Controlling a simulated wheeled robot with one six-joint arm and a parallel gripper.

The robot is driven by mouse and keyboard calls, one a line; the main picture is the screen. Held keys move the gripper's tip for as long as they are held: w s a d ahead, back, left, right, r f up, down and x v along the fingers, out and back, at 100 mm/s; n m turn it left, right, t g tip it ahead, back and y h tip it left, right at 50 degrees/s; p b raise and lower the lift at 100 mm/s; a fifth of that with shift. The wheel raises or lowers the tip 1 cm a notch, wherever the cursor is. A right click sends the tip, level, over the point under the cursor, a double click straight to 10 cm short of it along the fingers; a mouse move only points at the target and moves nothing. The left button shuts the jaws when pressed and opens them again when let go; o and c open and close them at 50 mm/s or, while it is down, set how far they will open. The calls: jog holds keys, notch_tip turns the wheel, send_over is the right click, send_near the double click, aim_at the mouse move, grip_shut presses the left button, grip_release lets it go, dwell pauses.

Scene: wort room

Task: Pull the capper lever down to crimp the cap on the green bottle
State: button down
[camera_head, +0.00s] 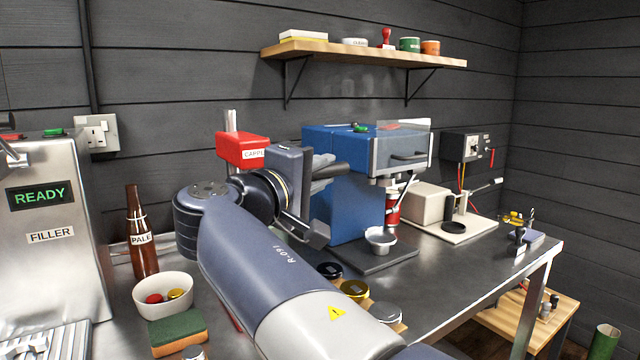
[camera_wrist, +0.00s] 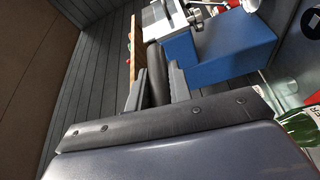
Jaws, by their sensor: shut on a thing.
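The red capper head (camera_head: 238,149), with a partly covered label, stands on a grey post behind my arm. My gripper (camera_head: 322,178) is up beside it, at the left of the blue machine. In the wrist view my gripper (camera_wrist: 157,92) is shut on the dark rounded lever handle (camera_wrist: 155,62), which lies between the two fingers. The lever's joint to the capper is hidden. The green bottle (camera_wrist: 298,126) shows in part at the right edge of the wrist view.
The blue machine (camera_head: 335,205) stands close to the right of my gripper. A brown bottle (camera_head: 143,250), a white bowl (camera_head: 163,297) and a sponge (camera_head: 178,332) are at the left, by the filler (camera_head: 60,205). Lidded jars (camera_head: 354,290) lie in front. A wooden shelf (camera_head: 360,54) hangs above.

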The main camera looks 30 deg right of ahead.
jog(key=shift+m, duration=0.6)
jog(key=shift+w+f+b, duration=0.15)
jog(key=shift+f+b, duration=0.75)
jog(key=shift+f, duration=0.05)
jog(key=shift+w+f+b, duration=0.2)
jog(key=shift+f+b, duration=0.65)
jog(key=shift+f, duration=0.05)
jog(key=shift+w+f+b, duration=0.15)
jog(key=shift+f+b, duration=0.75)
jog(key=shift+f, duration=0.2)
jog(key=c, duration=1.3)
grip_release()
jog(key=p+v, duration=0.1)
jog(key=v, duration=0.9)
jog(key=shift+a, duration=0.4)
jog(key=shift+f, duration=0.1)
